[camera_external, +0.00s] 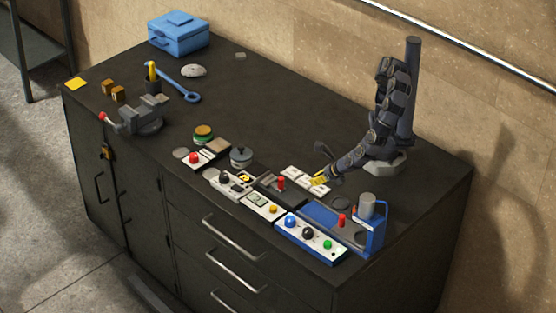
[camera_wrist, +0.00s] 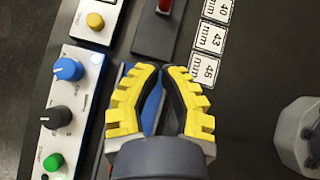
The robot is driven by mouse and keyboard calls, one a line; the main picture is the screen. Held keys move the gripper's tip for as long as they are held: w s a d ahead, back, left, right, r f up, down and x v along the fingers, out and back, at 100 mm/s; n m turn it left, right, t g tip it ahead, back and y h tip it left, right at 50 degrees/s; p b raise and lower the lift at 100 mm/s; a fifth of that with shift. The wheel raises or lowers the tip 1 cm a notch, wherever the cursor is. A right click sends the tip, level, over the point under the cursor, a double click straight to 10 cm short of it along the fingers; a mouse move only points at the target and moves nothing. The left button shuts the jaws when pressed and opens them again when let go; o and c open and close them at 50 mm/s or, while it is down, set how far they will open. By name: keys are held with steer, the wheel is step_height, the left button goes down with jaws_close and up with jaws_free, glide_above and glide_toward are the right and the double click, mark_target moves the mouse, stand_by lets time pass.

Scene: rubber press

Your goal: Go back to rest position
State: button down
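My gripper (camera_wrist: 162,70) has yellow-and-black fingers. In the wrist view a gap shows between the fingers, with a blue strip visible through it and nothing held. In the external view my gripper (camera_external: 319,180) hangs low over the right part of the dark bench, beside the white size cards. The cards (camera_wrist: 209,38) read 40, 43 and 46 mm in the wrist view, just beyond the right fingertip. The blue press (camera_external: 375,229) stands to the right of my gripper, with a grey cylinder (camera_external: 367,205) on top.
A control box (camera_external: 310,238) with blue, black and green knobs lies along the front edge. Smaller boxes with a yellow button (camera_external: 273,209) and a red lever (camera_external: 281,183) stand near my gripper. A vise (camera_external: 140,118) and blue toolbox (camera_external: 179,35) are far left. The bench's back middle is clear.

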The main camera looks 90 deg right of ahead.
steer(key=w+d+r+m+g+h, duration=0.1)
steer(key=d+r+m+g, duration=0.2)
steer(key=d+r+m, duration=0.45)
steer(key=d+r+m+g+h, duration=0.1)
steer(key=d+r+m+g, duration=0.3)
steer(key=d+m, duration=0.55)
steer(key=s+d+r+m+g+y, duration=0.1)
steer(key=s+d+r+m+y, duration=0.2)
steer(key=s+m, duration=0.3)
steer(key=s+d+r+m+g+y, duration=0.1)
steer(key=s+d+r+m+y, duration=0.2)
steer(key=s, duration=0.6)
step_height(320, 180, up, 2)
steer(key=m+y, duration=0.1)
steer(key=m, duration=0.2)
steer(key=shift+d+r, duration=0.2)
steer(key=shift+d, duration=0.15)
